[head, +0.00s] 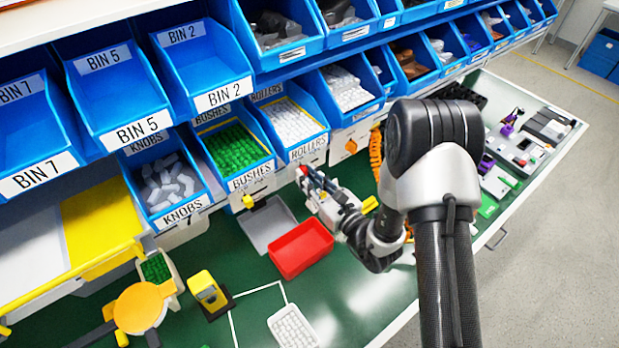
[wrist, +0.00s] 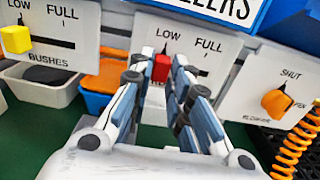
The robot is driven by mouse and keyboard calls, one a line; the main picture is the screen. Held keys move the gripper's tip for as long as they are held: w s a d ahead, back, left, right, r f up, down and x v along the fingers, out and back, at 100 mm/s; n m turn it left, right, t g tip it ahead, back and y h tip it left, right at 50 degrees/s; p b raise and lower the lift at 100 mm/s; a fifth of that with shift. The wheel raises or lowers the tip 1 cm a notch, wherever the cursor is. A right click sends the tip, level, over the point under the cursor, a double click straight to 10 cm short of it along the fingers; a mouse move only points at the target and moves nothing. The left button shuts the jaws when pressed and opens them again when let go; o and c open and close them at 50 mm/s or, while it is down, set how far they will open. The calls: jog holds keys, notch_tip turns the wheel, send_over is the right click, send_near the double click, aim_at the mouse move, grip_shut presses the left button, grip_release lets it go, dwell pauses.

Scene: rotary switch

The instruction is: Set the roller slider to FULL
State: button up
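The roller slider has a red knob (wrist: 161,68), on a white plate (wrist: 215,74) marked LOW and FULL, under the bin labelled ROLLERS. The knob is at the LOW side of its track. In the head view the red knob (head: 302,172) shows at the end of my gripper (head: 315,184). In the wrist view my gripper (wrist: 161,72) points at the plate with one finger on each side of the knob. The fingers look apart, with a narrow gap beside the knob; contact is not clear. The fingers hide part of the track.
Left of it is the bushes plate with a yellow knob (wrist: 16,39) at LOW. Right is a plate with an orange rotary knob (wrist: 277,103) and an orange coiled hose (wrist: 293,145). Below are a red tray (head: 300,249) and a grey tray (head: 268,222) on the green bench.

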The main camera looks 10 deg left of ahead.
grip_shut()
jog(key=w+d+b, duration=0.1)
jog(key=w+d, duration=0.2)
jog(key=w, duration=0.1)
jog(key=shift+d, duration=0.3)
jog(key=shift+a, duration=0.1)
jog(key=o, duration=0.5)
grip_release()
jog(key=shift+s, duration=0.1)
